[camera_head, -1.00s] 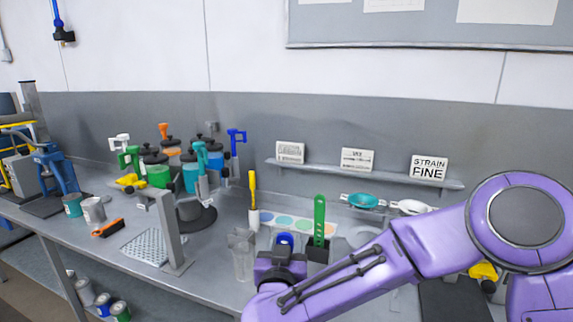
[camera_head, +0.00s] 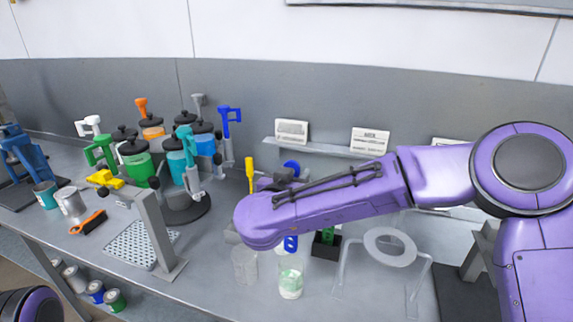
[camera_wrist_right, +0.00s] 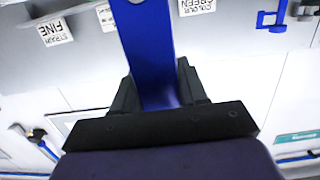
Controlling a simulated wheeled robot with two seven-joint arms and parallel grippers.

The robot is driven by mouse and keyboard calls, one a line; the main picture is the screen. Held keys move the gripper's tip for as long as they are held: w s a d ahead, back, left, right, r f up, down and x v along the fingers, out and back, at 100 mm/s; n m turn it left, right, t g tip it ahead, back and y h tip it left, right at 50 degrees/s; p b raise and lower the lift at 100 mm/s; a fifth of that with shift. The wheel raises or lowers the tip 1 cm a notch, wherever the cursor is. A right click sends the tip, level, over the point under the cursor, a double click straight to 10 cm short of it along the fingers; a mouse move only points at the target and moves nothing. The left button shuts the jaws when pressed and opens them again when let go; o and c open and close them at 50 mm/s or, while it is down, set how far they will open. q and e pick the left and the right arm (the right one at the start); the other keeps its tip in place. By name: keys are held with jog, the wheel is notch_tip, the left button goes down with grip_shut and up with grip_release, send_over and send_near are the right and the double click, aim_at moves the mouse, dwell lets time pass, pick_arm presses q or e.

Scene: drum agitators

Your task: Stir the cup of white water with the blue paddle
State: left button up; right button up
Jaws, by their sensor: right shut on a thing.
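My right gripper (camera_head: 277,180) is raised above the bench and shut on the blue paddle (camera_head: 291,243). The wrist view shows the flat blue paddle (camera_wrist_right: 146,50) between the black jaws (camera_wrist_right: 160,95). In the head view my forearm hides the paddle's middle; its top shows above the arm and its lower end below. A clear cup with whitish-green contents (camera_head: 290,283) stands on the bench. The paddle's lower end appears just above this cup's rim; I cannot tell the exact gap. My left gripper is out of view.
Another clear cup (camera_head: 245,266) stands close to the left. A black holder (camera_head: 325,249) with a green paddle is behind to the right, near a clear stand with a white ring (camera_head: 390,247). A grey post (camera_head: 156,232) and perforated tray (camera_head: 133,246) are left.

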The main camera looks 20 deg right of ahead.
pick_arm(q)
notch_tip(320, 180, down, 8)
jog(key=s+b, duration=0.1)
jog(key=b, duration=0.7)
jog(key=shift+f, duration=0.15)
pick_arm(e)
notch_tip(320, 180, down, 14)
jog(key=s, duration=0.1)
jog(key=shift+s+r, duration=0.15)
jog(key=shift+s, duration=0.15)
jog(key=shift+w, duration=0.1)
